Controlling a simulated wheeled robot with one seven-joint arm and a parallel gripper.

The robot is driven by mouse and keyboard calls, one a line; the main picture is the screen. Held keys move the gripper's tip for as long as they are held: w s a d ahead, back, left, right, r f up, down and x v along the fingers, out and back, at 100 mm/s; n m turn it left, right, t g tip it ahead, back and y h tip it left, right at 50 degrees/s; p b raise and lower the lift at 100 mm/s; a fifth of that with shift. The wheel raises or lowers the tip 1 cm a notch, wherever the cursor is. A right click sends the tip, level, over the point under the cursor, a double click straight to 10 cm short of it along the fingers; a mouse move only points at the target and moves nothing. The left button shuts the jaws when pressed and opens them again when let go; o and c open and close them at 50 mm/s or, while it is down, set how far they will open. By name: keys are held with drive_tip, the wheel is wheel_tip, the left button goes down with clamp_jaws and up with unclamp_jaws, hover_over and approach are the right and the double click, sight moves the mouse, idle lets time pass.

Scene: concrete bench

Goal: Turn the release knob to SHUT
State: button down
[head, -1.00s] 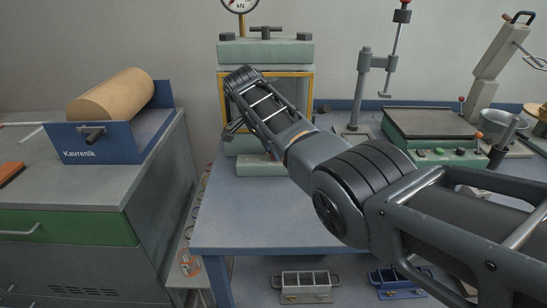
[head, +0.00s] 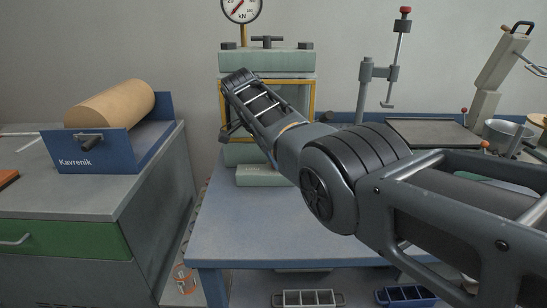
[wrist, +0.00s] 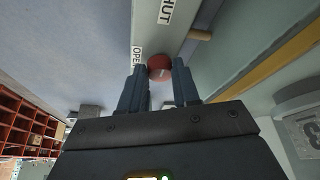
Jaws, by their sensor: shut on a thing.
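The red release knob (wrist: 160,67) sits between my two fingertips in the wrist view, on a pale green-grey face. My gripper (wrist: 160,85) is shut on it, one dark finger on each side. The OPEN label (wrist: 136,60) is just left of the knob, partly covered by a finger. The SHUT label (wrist: 167,11) is farther up, cut by the frame edge. A small pale mark shows on the knob; where it points is hard to tell. In the head view my arm reaches to the green press (head: 266,60), and the knob is hidden there.
A tan peg (wrist: 201,35) sticks out near the knob. A yellow frame (head: 313,97) edges the press opening, and a dial gauge (head: 241,8) stands above. A blue roll holder (head: 92,150) is left. The front of the blue bench (head: 270,240) is clear.

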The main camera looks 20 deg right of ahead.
drive_tip(key=c, duration=0.8)
unclamp_jaws()
drive_tip(key=v, duration=0.7)
drive_tip(key=shift+r, duration=0.4)
drive_tip(key=shift+s+a, duration=0.1)
drive_tip(key=shift+a, duration=0.05)
